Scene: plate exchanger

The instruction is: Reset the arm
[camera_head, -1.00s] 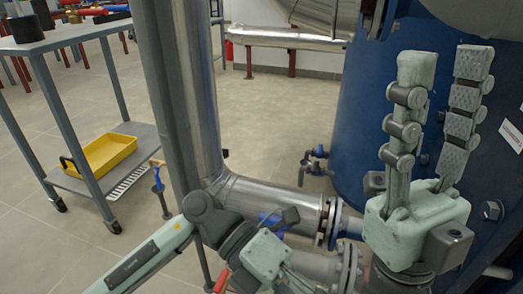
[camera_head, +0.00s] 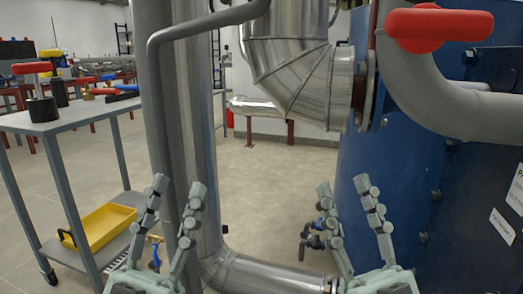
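My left gripper (camera_head: 178,186) is in the lower left of the head view, its two pale green-grey fingers pointing up and spread apart. It is open and empty, in front of the vertical metal pipe (camera_head: 183,110) in the picture. My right gripper (camera_head: 344,186) is in the lower middle right, fingers also pointing up and spread. It is open and empty, in front of the blue exchanger body (camera_head: 450,190) and the floor. Most of both arms is below the picture edge.
A red valve handle (camera_head: 438,27) sits on a thick grey pipe (camera_head: 430,90) at upper right. A grey cart (camera_head: 55,123) at left carries dark parts on top and a yellow tray (camera_head: 103,225) below. Open floor (camera_head: 270,185) lies between the pipe and exchanger.

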